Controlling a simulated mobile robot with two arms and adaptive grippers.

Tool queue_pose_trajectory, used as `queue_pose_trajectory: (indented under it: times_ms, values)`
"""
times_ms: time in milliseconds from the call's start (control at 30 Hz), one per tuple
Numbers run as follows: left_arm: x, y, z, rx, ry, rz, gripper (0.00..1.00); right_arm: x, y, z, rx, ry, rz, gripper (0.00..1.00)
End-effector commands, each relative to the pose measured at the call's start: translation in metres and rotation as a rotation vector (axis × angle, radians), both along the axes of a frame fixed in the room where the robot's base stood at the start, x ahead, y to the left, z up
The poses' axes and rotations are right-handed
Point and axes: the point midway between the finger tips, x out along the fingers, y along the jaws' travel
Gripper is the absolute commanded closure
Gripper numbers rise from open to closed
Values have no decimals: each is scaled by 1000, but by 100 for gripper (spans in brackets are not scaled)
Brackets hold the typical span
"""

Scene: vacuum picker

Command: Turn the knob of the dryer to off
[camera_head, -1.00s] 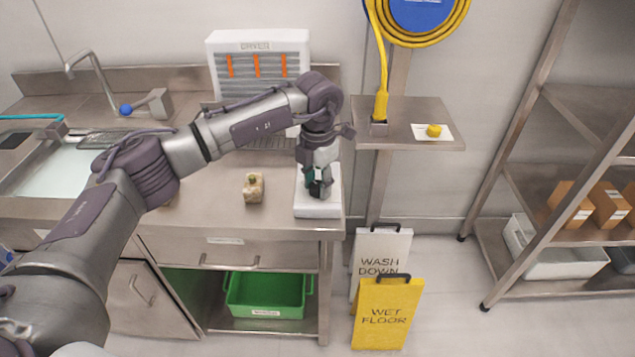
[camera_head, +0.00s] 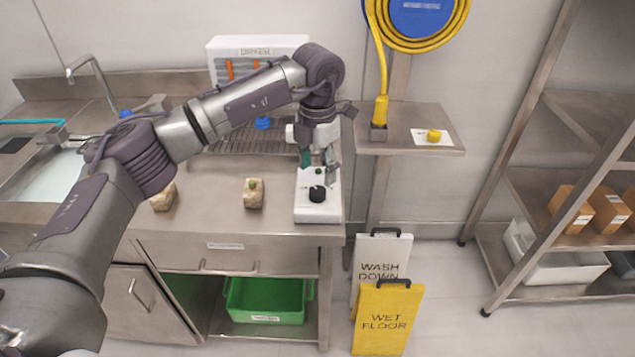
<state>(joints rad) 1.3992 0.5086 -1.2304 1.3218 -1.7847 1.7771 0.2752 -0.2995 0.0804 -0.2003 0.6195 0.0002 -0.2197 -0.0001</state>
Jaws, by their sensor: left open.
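The dryer (camera_head: 222,48) is a white box with a label and orange marks at the back of the counter, partly hidden by my left arm. A white control box (camera_head: 318,208) sits at the counter's front right corner. It carries a black knob (camera_head: 317,194) and a small green button or light. I cannot read the knob's setting. My left gripper (camera_head: 318,163) is open and empty, pointing down just behind and above the black knob, apart from it. My right gripper is not in view.
A wire rack (camera_head: 230,141) lies behind. A shelf (camera_head: 400,120) with a yellow knob (camera_head: 433,136) is at the right. Floor signs (camera_head: 387,318) stand below.

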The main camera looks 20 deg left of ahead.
Motion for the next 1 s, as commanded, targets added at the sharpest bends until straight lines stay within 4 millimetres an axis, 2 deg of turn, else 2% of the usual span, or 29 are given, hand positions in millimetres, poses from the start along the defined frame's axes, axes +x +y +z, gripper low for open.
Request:
queue_pose_trajectory:
  times_ms: [33, 200, 400, 867, 933, 1000]
  values:
    - [1, -1, 13, -2, -4, 0, 37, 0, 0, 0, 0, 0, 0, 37]
    - [0, 0, 43, 0, -1, 0, 37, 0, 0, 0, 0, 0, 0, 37]
    - [0, 0, 59, 0, 1, 1, 37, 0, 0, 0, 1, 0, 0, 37]
    - [0, -1, 61, -2, 1, 0, 37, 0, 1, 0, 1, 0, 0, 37]
    - [-1, -7, 56, -24, 2, -12, 37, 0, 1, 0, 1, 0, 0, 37]
    - [-4, -25, 46, -83, 2, -40, 37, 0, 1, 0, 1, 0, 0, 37]
